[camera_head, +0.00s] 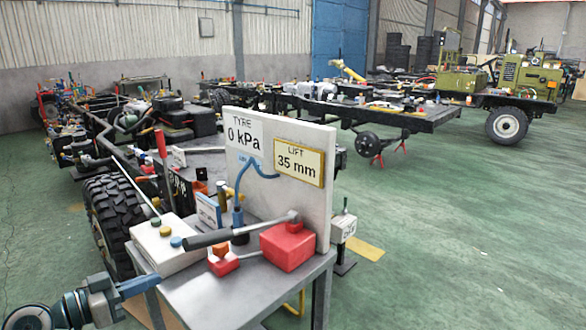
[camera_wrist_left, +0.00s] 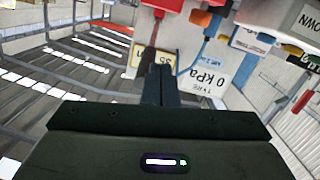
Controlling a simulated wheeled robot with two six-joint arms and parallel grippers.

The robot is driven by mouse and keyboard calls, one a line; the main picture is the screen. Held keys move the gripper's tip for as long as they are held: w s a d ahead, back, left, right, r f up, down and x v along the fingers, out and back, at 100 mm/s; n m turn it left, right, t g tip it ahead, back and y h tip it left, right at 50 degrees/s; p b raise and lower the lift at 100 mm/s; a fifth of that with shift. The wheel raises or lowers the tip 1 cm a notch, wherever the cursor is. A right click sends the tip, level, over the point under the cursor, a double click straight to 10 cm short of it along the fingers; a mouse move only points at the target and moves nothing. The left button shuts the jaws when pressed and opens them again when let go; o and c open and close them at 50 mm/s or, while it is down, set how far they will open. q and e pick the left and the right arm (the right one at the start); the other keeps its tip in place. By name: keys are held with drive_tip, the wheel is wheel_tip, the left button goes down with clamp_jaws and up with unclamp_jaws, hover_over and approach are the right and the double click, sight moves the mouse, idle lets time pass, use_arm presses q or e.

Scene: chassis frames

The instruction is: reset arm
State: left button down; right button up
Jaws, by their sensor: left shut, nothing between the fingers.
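My left gripper (camera_head: 150,279) comes in at the lower left of the head view, just off the left side of the grey metal table (camera_head: 235,308). Its blue-grey fingers are together and empty, pointing right. In the left wrist view the dark fingers (camera_wrist_left: 160,82) also show closed, with nothing between them. That view appears upside down. It shows the white board with the "0 kPa" sign (camera_wrist_left: 203,78) and a red block (camera_wrist_left: 163,4) beyond the fingertips. My right gripper shows in neither view.
The table holds a red block (camera_head: 288,247), a dark-handled lever (camera_head: 238,232), a white button box (camera_head: 166,244) and an upright white board (camera_head: 318,200). A large tyre (camera_head: 112,222) stands behind its left side. Green floor (camera_head: 470,250) is open at the right.

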use_arm(q)
drive_tip(key=shift+f, duration=0.1)
idle(0.3)
